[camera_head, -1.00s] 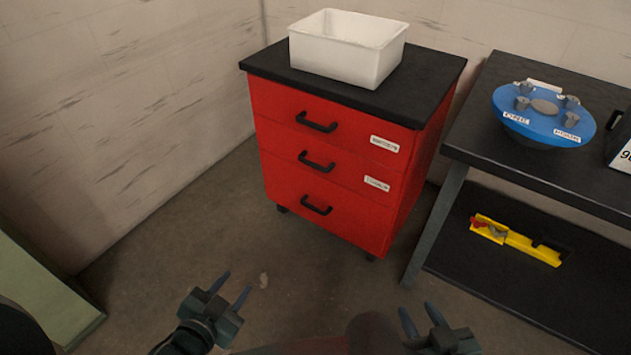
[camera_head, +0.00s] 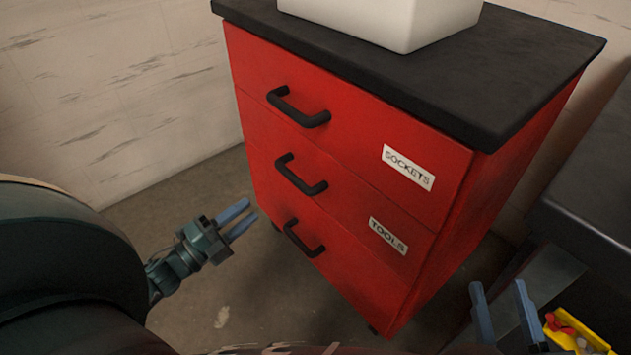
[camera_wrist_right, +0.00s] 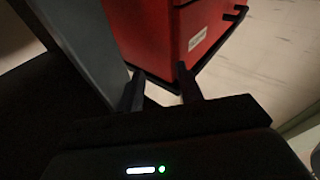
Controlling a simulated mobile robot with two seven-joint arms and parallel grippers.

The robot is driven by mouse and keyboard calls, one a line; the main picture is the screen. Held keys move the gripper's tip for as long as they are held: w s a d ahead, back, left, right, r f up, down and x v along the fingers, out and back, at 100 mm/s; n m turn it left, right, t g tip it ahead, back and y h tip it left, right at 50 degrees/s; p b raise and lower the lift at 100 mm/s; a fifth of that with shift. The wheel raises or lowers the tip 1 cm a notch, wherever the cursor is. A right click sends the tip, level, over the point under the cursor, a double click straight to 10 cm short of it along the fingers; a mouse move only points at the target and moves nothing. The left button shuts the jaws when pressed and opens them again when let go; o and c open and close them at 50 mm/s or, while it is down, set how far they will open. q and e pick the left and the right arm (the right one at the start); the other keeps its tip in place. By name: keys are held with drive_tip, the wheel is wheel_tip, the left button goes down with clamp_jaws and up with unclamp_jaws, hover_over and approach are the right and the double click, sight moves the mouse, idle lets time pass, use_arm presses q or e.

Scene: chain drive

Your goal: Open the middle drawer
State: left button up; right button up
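The red cabinet has three drawers with black handles. The middle drawer (camera_head: 345,209) carries a TOOLS label (camera_head: 388,236) and is closed. Its black handle (camera_head: 300,175) is at the drawer's left part. My left gripper (camera_head: 242,220) is open and empty, left of the cabinet and lower than the middle handle, apart from it. My right gripper (camera_head: 505,295) is open and empty at the lower right, right of the cabinet. In the right wrist view its fingers (camera_wrist_right: 160,88) stand apart, with part of the red cabinet (camera_wrist_right: 165,35) beyond them.
The SOCKETS drawer (camera_head: 345,115) above and the bottom drawer (camera_head: 350,275) are closed. A white bin (camera_head: 400,22) stands on the black cabinet top (camera_head: 540,50). A dark table (camera_head: 600,200) is close on the right, with a yellow item (camera_head: 590,330) low down. Floor at left front is clear.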

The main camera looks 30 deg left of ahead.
sight(292, 175)
use_arm(q)
drive_tip(key=b+x, duration=0.2)
drive_tip(key=x, duration=1.1)
drive_tip(key=shift+w+f+b, duration=0.1)
drive_tip(key=shift+w+b, duration=0.15)
drive_tip(key=shift+b, duration=0.05)
drive_tip(key=shift+c, duration=0.3)
clamp_jaws()
